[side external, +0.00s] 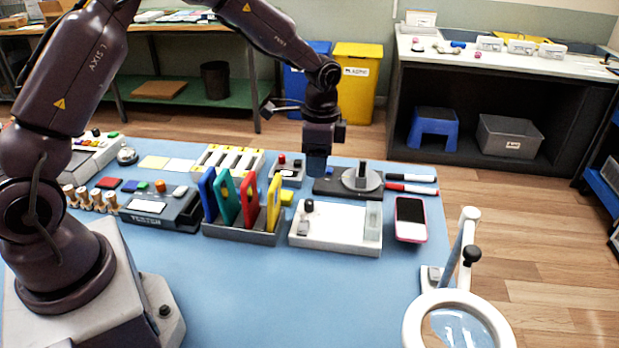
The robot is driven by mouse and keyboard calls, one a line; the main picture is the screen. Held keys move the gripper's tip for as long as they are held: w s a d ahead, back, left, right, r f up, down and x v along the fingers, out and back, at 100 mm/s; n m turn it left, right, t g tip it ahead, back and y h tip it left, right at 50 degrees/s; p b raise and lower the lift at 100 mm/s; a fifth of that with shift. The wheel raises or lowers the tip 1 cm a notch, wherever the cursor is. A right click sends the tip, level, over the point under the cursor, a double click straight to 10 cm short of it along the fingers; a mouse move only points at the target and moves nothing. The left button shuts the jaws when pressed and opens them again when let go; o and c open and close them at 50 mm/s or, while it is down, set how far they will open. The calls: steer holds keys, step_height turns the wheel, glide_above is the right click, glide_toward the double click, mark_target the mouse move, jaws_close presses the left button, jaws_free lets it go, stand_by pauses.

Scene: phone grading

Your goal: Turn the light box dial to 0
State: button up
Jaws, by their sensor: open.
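A grey round dial (374,183) with an upright dark grip sits on a flat dark base (330,187) near the far right of the blue table mat. I take it for the light box dial; its markings are too small to read. My gripper (317,172) points down over the left end of that base, left of the dial and apart from it. It is open, and I see nothing in it. Its fingertips are small and hard to make out, and its exact height above the base is unclear.
A box with a red knob (286,172) stands just left of my gripper. A rack of coloured panels (241,231) and a white device (336,236) stand in front. Markers (410,188) and a phone (410,218) lie right. The mat's front middle is clear.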

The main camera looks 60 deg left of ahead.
mark_target(309, 201)
steer(key=a+f+n, duration=0.1)
steer(key=f+n, duration=0.3)
steer(key=n, duration=0.1)
steer(key=f+n, duration=0.4)
steer(key=n, duration=0.1)
steer(key=a+f+n, duration=0.1)
steer(key=f+n, duration=0.3)
steer(key=n, duration=0.1)
steer(key=shift+a+f, duration=0.1)
steer(key=shift+a, duration=0.25)
steer(key=shift+c, duration=0.4)
steer(key=c, duration=0.8)
steer(key=shift+c, duration=0.2)
